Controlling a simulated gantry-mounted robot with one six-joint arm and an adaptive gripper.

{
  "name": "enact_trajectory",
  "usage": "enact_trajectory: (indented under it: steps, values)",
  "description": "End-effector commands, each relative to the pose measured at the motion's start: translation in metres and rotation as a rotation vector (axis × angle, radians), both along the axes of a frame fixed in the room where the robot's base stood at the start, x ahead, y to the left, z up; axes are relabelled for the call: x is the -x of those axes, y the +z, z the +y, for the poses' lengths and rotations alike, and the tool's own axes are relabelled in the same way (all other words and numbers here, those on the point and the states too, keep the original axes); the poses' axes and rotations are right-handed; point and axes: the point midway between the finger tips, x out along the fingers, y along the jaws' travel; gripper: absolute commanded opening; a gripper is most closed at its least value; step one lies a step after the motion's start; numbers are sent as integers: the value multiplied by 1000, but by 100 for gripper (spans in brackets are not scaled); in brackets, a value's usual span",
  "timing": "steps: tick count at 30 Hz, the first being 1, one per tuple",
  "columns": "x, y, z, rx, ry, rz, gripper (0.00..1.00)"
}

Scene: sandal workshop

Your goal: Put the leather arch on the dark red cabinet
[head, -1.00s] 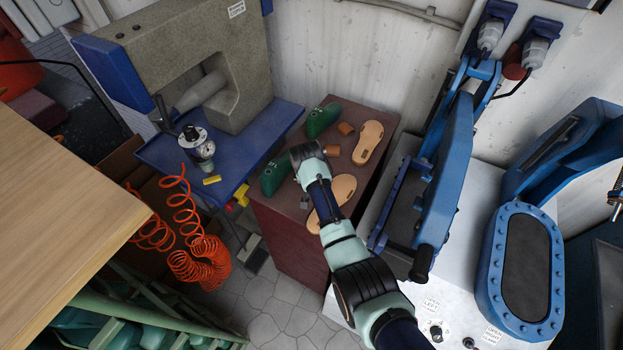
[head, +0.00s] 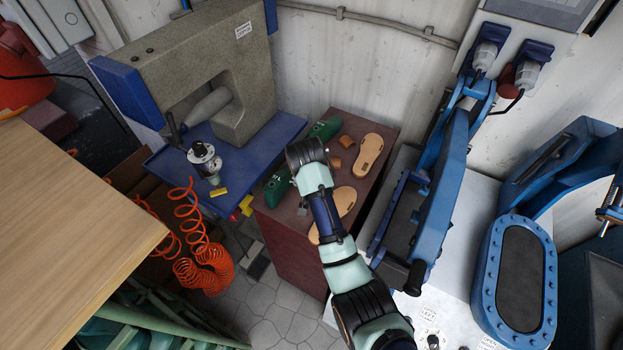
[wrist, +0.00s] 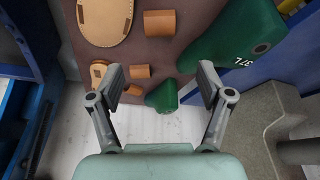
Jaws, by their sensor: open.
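The dark red cabinet (head: 284,235) has several things on its top, which also shows in the wrist view (wrist: 196,15). Small tan leather arches lie on it: one (head: 348,141) near the back and one (head: 334,162) closer to my arm. The wrist view shows a larger-looking arch (wrist: 159,22) beyond my fingertips and two smaller-looking ones (wrist: 140,71) (wrist: 134,89) seen between my fingers. My gripper (wrist: 160,82) is open and empty above the cabinet top. In the head view my wrist hides its fingers and part of the cabinet top.
Tan sandal soles (head: 368,156) and green shoe lasts (head: 325,128) share the cabinet top. A blue-topped table with a grey machine (head: 238,95) stands left. A blue press (head: 445,185) stands close on the right. Orange coiled hose (head: 190,240) hangs at front left.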

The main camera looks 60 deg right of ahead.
Motion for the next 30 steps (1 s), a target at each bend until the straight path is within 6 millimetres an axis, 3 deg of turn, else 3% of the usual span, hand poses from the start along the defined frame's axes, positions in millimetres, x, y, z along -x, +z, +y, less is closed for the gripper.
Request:
enact_trajectory:
  steps: [14, 17, 20, 23, 24, 27, 30]
  values:
    - [0, 2, 1, -1, 0, 0, 79]
    - [-11, 3, 16, 13, 44, -15, 79]
    - [-46, 13, 71, 70, 208, -80, 79]
    - [-81, 36, 171, 164, 478, -195, 79]
    - [-88, 49, 215, 205, 593, -250, 79]
    - [-82, 84, 317, 302, 851, -384, 79]
    - [-58, 118, 391, 378, 1042, -502, 79]
